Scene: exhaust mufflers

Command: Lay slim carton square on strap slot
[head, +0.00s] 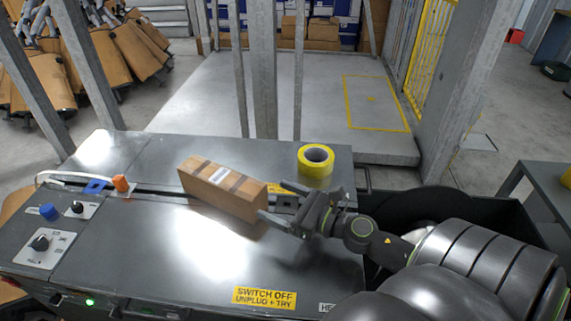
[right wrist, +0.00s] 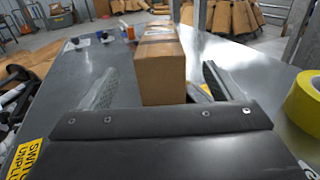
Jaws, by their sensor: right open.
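The slim brown carton (head: 222,190) stands on a long narrow side on the grey machine top, with dark bands and a pale label. It sits at an angle across the dark strap slot (head: 150,189), hiding part of it. My right gripper (head: 274,202) is open at the carton's right end. In the right wrist view the carton (right wrist: 161,72) stands between the spread fingers of the gripper (right wrist: 160,88), with gaps visible on both sides. My left gripper is not in view.
A yellow tape roll (head: 316,161) lies behind the right gripper; it also shows in the right wrist view (right wrist: 304,99). An orange knob (head: 121,184) and control panel (head: 42,243) are at the left. The front machine top (head: 190,250) is clear.

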